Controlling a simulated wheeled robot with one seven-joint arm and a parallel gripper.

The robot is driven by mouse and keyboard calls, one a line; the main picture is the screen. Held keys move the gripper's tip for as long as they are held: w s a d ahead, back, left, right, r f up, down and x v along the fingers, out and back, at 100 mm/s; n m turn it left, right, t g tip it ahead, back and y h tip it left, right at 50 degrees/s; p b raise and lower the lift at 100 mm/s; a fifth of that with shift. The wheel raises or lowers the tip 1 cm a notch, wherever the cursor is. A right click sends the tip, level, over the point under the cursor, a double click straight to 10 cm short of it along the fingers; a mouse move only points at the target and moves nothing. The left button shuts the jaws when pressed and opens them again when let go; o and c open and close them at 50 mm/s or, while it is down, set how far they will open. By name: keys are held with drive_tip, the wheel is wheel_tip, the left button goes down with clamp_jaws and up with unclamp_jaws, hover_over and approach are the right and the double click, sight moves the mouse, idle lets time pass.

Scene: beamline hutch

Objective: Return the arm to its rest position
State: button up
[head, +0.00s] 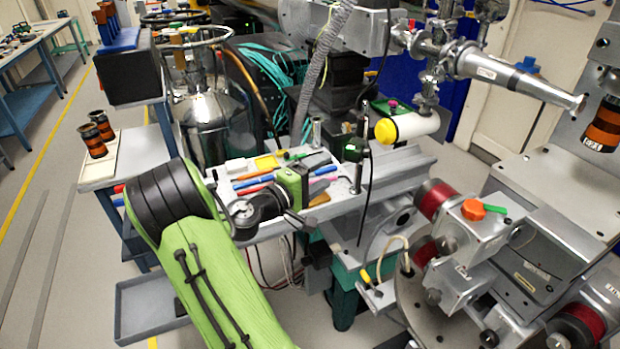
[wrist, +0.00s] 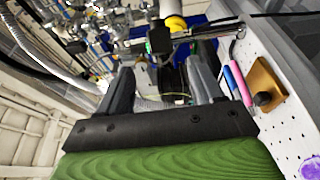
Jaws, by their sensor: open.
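My gripper (wrist: 163,85) is open in the wrist view, with its two grey fingers spread apart. Nothing is held between them; a dark shape shows beyond the gap, and I cannot tell how far off it is. In the head view my green-sleeved arm rises from the bottom, bends at a black joint and reaches right over the edge of a white perforated board (head: 333,190). The fingers are hard to make out there. The board also shows on the right in the wrist view (wrist: 285,125), with pens (wrist: 238,83) and a brown block (wrist: 267,80) on it.
A black stand with a small green top (head: 357,150) rises at the board's right. Steel beam pipe (head: 490,70) and heavy grey stages (head: 535,270) fill the right. A steel vessel (head: 200,115) stands behind the arm. Floor at the far left (head: 60,240) is clear.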

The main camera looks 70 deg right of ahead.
drive_tip(key=shift+v, duration=2)
